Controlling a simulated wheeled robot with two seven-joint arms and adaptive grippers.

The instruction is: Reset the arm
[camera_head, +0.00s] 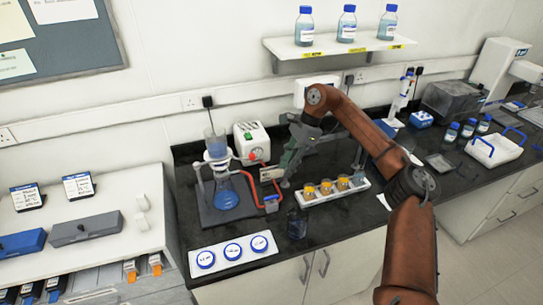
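My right arm, brown with dark joints, rises from the lower right, bends near the wall and reaches left over the black counter (345,222). My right gripper (286,182) points down between the glassware stand (216,214) and the white rack of amber-topped vials (333,198). It is seen edge-on, so I cannot tell how far its fingers are apart. No held object is visible. A small dark bottle (297,223) is on the counter just below the gripper, apart from it in the picture. My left gripper is not in view.
A white tray with three blue-ringed discs (233,252) lies at the counter's front edge. A white box with a red knob (251,142) stands behind the glassware. A wall shelf (335,46) bears blue-capped bottles. A white carrier with blue handles (494,150) is at right.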

